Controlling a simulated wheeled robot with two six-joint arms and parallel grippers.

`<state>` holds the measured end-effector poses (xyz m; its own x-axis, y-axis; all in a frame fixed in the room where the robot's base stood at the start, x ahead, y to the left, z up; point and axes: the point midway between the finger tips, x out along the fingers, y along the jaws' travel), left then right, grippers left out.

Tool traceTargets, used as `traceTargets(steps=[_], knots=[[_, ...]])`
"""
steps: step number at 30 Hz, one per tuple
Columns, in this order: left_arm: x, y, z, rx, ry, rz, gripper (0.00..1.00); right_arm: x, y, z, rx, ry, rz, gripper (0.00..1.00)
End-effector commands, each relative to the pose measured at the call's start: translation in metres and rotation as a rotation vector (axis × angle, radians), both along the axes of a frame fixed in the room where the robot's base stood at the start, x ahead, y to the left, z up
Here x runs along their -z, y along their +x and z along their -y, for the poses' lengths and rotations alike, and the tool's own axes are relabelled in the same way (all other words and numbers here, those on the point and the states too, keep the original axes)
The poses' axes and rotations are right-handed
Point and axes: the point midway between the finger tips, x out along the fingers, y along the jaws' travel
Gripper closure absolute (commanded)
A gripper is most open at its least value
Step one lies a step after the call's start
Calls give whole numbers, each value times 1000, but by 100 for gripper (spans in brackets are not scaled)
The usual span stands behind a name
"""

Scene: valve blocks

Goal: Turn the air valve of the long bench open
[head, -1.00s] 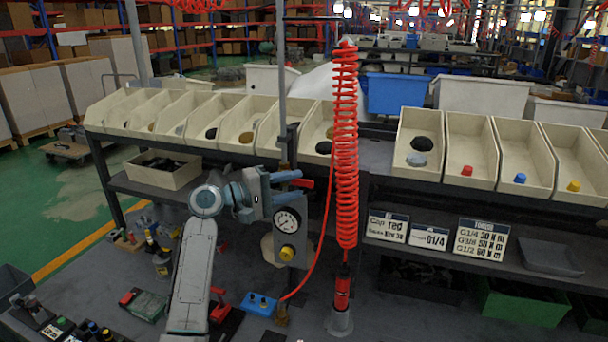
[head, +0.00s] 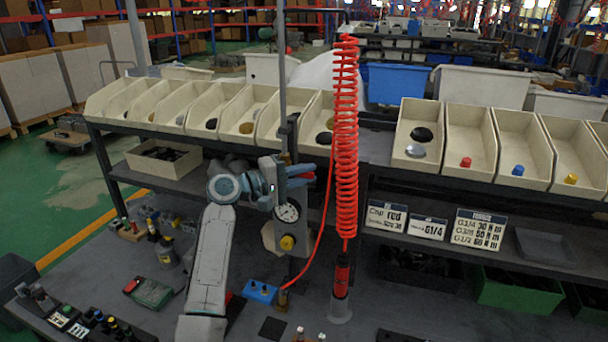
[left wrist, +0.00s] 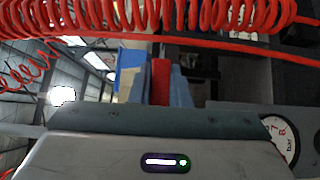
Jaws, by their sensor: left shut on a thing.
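The air valve's red handle (head: 304,176) sits on the post above the round pressure gauge (head: 287,213) of the long bench. In the head view it points roughly sideways and is mostly covered by the fingers. My left gripper (head: 299,175) is shut on it. In the left wrist view the red handle (left wrist: 160,82) is between the two blue fingers. The gauge's edge (left wrist: 279,138) shows at the right there. The valve body is largely hidden behind my gripper. My right gripper is not in view.
A red coiled hose (head: 345,140) hangs just right of the gripper, and it runs close across the left wrist view (left wrist: 150,14). Cream bins (head: 240,118) line the back. A blue block (head: 259,292) sits on the bench top.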

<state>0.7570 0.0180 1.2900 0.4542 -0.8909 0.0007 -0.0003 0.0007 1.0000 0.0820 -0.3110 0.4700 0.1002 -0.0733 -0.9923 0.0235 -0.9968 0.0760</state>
Motion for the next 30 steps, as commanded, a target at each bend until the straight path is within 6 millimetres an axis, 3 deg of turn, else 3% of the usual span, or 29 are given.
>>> traceTargets(steps=[8, 30], knots=[[0, 0, 0, 0, -64, -22, 100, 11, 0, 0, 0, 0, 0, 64], [-27, 3, -8, 0, -523, -172, 100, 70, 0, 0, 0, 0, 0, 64]])
